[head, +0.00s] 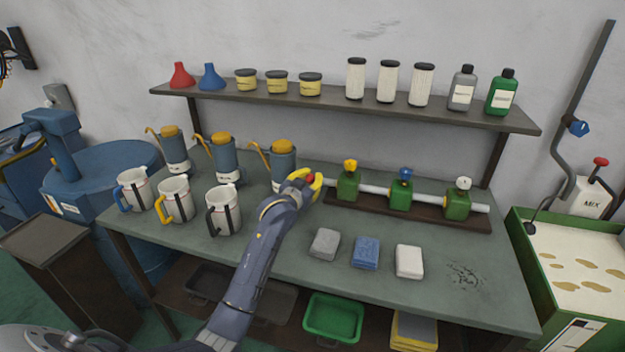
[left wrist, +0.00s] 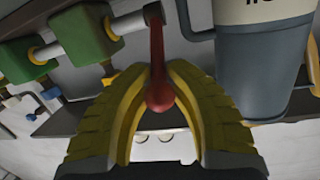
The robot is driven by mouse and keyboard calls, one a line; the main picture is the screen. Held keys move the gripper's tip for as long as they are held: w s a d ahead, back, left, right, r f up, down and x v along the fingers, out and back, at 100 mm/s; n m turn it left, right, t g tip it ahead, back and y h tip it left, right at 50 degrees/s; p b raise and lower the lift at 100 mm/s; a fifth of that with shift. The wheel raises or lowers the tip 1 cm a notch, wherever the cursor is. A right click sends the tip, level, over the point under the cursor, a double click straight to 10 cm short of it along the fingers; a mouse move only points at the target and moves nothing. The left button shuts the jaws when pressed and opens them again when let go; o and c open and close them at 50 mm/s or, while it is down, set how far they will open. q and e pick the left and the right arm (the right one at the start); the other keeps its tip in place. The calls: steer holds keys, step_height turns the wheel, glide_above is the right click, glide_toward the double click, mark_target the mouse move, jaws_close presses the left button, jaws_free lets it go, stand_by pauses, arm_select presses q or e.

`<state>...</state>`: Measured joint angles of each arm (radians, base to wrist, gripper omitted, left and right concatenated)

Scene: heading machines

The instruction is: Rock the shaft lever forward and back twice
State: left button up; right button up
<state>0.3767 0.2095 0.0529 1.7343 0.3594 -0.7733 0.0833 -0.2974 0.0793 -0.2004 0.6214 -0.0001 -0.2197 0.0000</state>
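The shaft lever (left wrist: 157,55) is a red stem with a rounded red knob. My left gripper (head: 309,183) is at the shaft's left end. In the left wrist view its yellow fingers (left wrist: 158,78) close in on both sides of the lever, with the knob between them. In the head view the gripper hides most of the lever. My right gripper is not in view.
A blue-grey can (head: 283,166) with a yellow lid stands just left of the gripper. Mugs (head: 223,218) stand nearer the front left. Sponge-like blocks (head: 366,252) lie on the bench (head: 440,300) in front of the shaft. A shelf (head: 330,103) with bottles hangs above.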

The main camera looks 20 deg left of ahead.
arm_select(q)
steer(key=o, duration=0.5)
steer(key=shift+s+f, duration=0.1)
steer(key=s, duration=0.4)
steer(key=s+r, duration=0.1)
steer(key=s, duration=0.6)
steer(key=shift+s+d+r, duration=0.3)
steer(key=shift+s, duration=0.1)
